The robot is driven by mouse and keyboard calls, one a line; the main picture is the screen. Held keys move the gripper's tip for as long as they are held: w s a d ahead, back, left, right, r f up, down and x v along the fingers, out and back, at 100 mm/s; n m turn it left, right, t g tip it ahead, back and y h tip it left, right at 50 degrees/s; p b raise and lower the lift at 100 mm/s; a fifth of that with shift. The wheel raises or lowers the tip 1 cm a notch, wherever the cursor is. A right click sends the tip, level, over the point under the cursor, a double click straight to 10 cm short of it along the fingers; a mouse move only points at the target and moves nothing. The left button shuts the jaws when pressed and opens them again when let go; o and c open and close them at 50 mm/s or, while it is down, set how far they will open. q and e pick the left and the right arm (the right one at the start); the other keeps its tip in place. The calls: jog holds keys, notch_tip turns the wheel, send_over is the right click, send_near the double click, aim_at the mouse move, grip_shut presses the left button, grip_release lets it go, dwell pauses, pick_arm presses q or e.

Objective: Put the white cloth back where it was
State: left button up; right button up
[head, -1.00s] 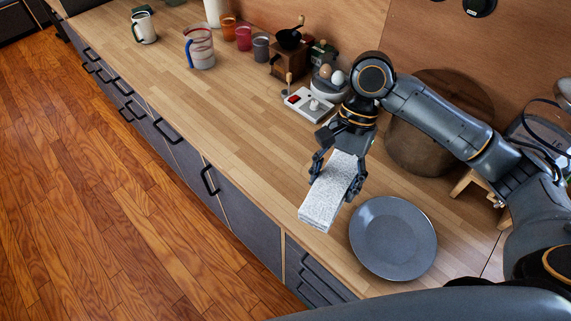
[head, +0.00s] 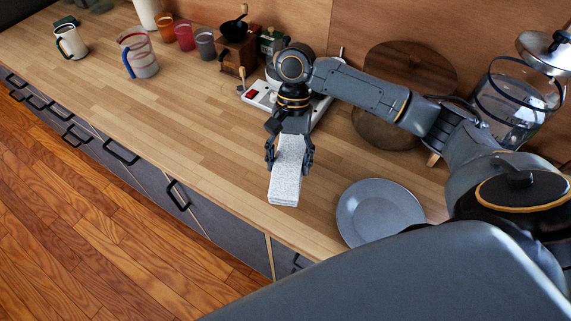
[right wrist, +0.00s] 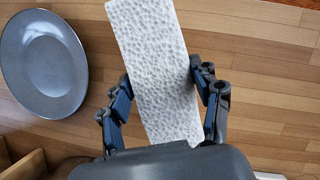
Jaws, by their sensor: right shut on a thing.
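The white cloth (head: 285,180) is a folded, textured, oblong piece. It also fills the middle of the right wrist view (right wrist: 158,65). My right gripper (head: 289,158) is shut on it, with one finger on each long side, as the right wrist view also shows (right wrist: 162,95). The cloth's far end points toward the counter's front edge. It appears to be held above the wooden counter (head: 200,130), but its exact height is hard to tell. My left gripper is not in view.
A grey plate (head: 380,212) lies right of the cloth. Behind my gripper are a white egg-cooker base (head: 258,95) and a coffee grinder (head: 236,52). The counter between pitcher and cloth is clear.

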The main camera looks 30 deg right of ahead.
aim_at(287, 150)
jog(key=shift+w+d+f, duration=0.25)
jog(key=shift+w+f, duration=0.8)
jog(key=shift+f, duration=0.2)
jog(key=shift+f+p, duration=0.55)
jog(key=shift+f, duration=1.1)
jog(key=shift+f, duration=0.1)
jog(key=o, duration=1)
jog(key=shift+w, duration=0.1)
jog(key=shift+w+d+r, duration=0.1)
jog(key=shift+r, duration=0.2)
jog(key=b+v, duration=0.2)
jog(key=v, duration=0.9)
jog(key=shift+r, duration=0.3)
